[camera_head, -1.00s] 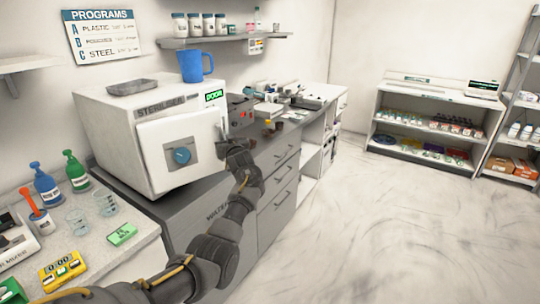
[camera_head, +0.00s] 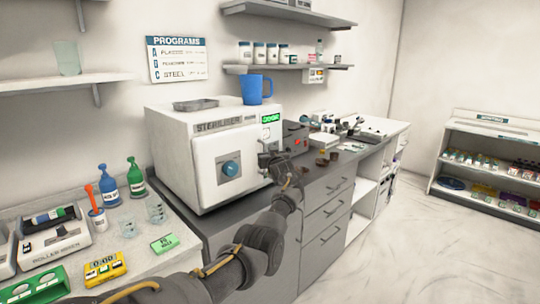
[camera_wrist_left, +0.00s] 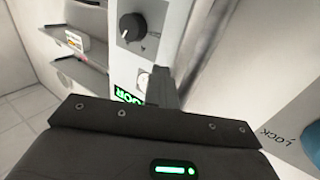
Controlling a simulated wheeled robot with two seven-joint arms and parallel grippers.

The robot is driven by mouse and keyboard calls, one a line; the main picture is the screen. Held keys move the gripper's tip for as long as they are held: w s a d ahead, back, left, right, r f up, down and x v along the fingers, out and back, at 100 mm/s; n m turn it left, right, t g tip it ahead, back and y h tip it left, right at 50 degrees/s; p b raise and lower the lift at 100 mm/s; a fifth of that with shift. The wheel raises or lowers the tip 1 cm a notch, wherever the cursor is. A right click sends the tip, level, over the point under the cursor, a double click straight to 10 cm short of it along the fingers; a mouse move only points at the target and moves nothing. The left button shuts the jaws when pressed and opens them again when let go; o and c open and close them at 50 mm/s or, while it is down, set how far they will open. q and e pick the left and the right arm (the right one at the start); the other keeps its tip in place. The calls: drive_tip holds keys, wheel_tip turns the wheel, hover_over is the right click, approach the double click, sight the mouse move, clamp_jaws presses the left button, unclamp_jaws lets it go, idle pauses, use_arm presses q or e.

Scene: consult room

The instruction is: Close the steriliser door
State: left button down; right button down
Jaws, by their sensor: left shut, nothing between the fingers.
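The white steriliser (camera_head: 170,150) stands on the grey counter at the left, with a green-lit DOOR label (camera_head: 270,118) on its front. Its white door (camera_head: 206,185) carries a round blue knob (camera_head: 231,169) and appears almost flush with the body. In the left wrist view the door (camera_wrist_left: 270,70), marked LOCK, fills the right, beside the steriliser's front panel (camera_wrist_left: 165,15) with a black dial; whether a gap remains is hard to tell. My left gripper (camera_head: 268,161) is shut and empty at the door's right edge; contact cannot be told. My right gripper is out of view.
A metal tray (camera_head: 195,104) and a blue mug (camera_head: 257,89) sit on the steriliser. Bottles (camera_head: 135,176), beakers and a yellow timer (camera_head: 105,269) stand on the near-left counter. Instruments lie on the counter to the right. Floor is clear at the right.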

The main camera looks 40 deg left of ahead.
use_arm(q)
drive_tip(key=shift+s, duration=0.1)
drive_tip(key=d, duration=1.4)
drive_tip(key=shift+s, duration=0.25)
